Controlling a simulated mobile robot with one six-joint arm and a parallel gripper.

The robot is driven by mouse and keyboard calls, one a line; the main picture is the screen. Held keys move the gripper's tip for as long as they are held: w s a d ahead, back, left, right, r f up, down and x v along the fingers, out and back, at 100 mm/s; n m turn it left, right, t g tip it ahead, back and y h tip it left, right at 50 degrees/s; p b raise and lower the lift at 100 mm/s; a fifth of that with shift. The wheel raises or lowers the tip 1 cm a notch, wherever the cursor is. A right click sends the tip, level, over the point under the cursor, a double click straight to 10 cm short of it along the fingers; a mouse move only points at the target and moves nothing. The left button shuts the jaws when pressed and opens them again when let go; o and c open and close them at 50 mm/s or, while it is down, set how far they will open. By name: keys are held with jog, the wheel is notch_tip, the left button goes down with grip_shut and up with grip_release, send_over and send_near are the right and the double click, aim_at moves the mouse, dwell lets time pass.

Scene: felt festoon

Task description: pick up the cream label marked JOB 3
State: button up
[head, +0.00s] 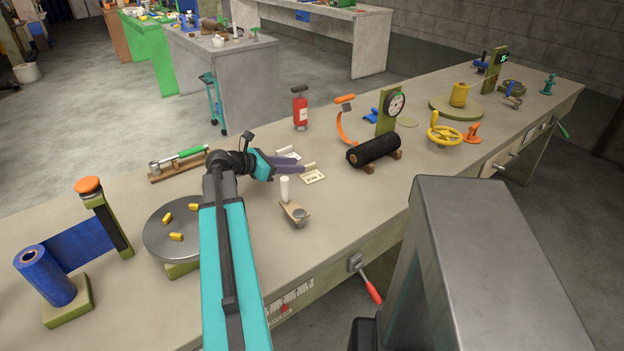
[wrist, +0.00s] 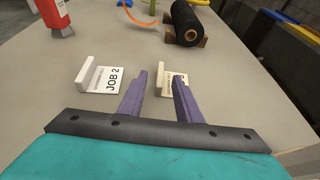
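The cream label (head: 313,178), with a raised tab, lies on the bench just ahead of my gripper (head: 301,167). In the wrist view the label (wrist: 167,91) shows between the purple fingers of my gripper (wrist: 169,73). The right finger covers much of its lettering, and only part of the last character shows. The white label marked JOB 2 (wrist: 103,79) lies to the left, clear of the fingers.
A black roll (head: 373,149) on a wooden cradle lies beyond the cream label. A red extinguisher (head: 300,108) stands behind the labels. A white-topped post (head: 285,188) on a small wooden base stands nearer. A round plate (head: 163,228) with yellow pieces is left of my arm.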

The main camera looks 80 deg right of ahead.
aim_at(311, 173)
jog(key=shift+x, duration=1.9)
grip_shut()
